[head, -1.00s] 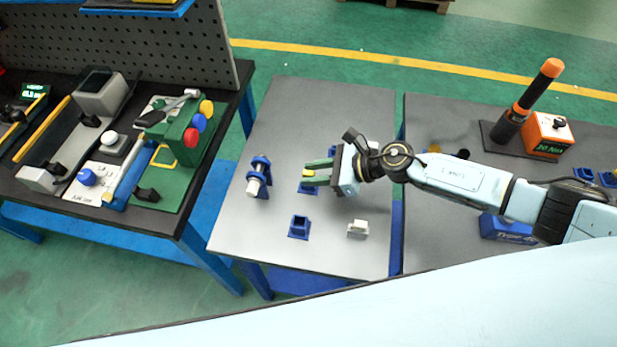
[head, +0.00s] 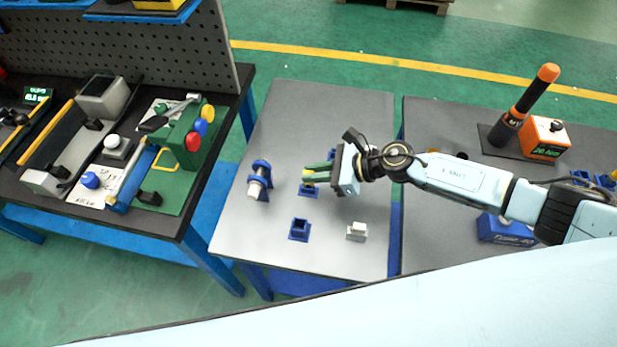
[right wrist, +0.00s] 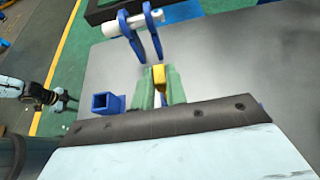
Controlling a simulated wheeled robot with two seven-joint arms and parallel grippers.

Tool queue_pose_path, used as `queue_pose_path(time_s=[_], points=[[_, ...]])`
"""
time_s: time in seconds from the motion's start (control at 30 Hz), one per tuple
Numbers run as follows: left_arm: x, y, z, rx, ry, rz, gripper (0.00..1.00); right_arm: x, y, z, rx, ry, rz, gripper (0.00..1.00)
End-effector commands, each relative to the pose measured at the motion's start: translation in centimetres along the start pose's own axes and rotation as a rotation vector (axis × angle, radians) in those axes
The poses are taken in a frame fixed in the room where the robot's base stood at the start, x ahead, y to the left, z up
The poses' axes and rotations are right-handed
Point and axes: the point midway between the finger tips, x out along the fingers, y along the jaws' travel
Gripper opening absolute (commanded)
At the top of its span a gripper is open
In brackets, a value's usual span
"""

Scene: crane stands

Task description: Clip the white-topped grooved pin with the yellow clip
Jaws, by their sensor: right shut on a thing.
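My right gripper (head: 311,175) has green fingers and is shut on the small yellow clip (right wrist: 159,76), just above a blue square holder (head: 308,190) on the middle table. The white-topped pin (head: 256,187) lies across a blue two-pronged stand (head: 261,165), to the left of the gripper and apart from it. In the right wrist view the pin (right wrist: 133,23) shows ahead of the fingers, between the stand's uprights; its grooves are too small to make out. My left gripper (right wrist: 67,102) shows at the left of the right wrist view, open and empty, away from the table's parts.
A second blue square holder (head: 299,230) and a small white block (head: 357,232) stand nearer me on the grey table (head: 300,110). A tool bench (head: 215,170) is at left, and another table with an orange-topped tool (head: 530,100) is at right. The table's far part is clear.

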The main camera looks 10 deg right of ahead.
Motion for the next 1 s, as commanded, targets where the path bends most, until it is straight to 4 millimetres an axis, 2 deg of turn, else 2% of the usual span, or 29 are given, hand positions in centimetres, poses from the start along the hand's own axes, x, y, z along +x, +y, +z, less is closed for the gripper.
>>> queue_pose_path(time_s=[0.63, 1.0], points=[[-3.0, -0.1, -0.3, 0.0, 0.001, 0.0, 0.46, -1.6, 0.0, 3.1, -0.001, -0.001, 0.0, 0.0], [-3.1, -0.1, -0.3, 0.0, 0.001, -0.001, 0.46, -1.6, 0.0, 3.2, -0.001, 0.0, 0.0, 0.0]])
